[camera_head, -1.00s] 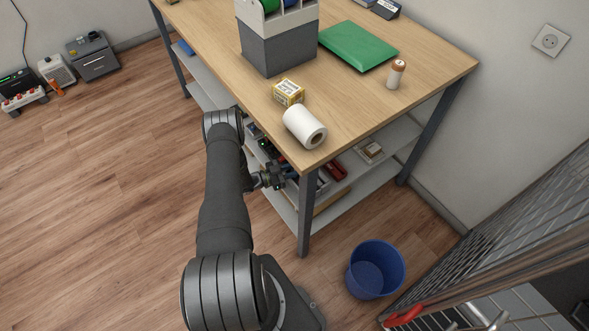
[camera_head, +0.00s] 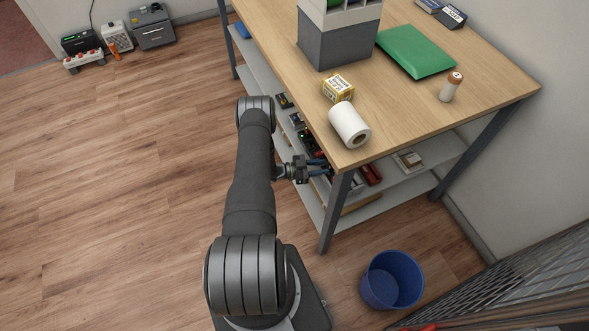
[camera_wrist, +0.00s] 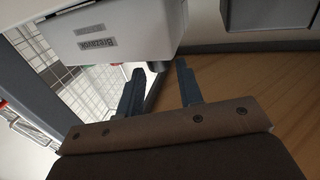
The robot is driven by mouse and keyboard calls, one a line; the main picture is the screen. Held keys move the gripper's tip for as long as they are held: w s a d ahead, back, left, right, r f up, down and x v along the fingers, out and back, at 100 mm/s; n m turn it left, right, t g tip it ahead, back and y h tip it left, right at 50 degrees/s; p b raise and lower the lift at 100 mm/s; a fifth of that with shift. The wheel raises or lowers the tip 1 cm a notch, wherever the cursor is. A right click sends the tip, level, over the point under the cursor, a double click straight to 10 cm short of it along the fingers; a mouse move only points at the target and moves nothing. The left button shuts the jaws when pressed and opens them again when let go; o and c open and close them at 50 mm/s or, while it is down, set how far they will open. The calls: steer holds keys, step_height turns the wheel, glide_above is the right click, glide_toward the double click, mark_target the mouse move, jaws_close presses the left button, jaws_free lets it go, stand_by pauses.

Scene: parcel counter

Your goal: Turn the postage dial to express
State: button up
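My gripper (camera_head: 320,167) reaches in at the table's near end, around the height of the lower shelf. In the wrist view my gripper (camera_wrist: 158,74) is open, with two dark fingers apart and nothing held between them. A white box (camera_wrist: 110,30) with a dark printed label is just beyond the fingers. A short dark knob-like part (camera_wrist: 159,66) sticks out from its edge, in line with the gap between the fingertips. I cannot tell whether this is the postage dial, and no dial markings or express position are legible. No dial can be made out in the head view.
A wooden table (camera_head: 420,110) holds a paper roll (camera_head: 349,124), a yellow box (camera_head: 338,88), a battery-shaped object (camera_head: 450,87), a green parcel (camera_head: 415,51) and a grey-white organiser (camera_head: 340,42). Its front leg (camera_head: 335,212) is close to my gripper. A blue bin (camera_head: 391,280) stands on the floor.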

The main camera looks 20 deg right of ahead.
mark_target(326, 167)
steer(key=v, duration=1.3)
steer(key=shift+a, duration=0.35)
steer(key=shift+w, duration=0.1)
steer(key=x, duration=1.7)
steer(key=shift+d, duration=0.25)
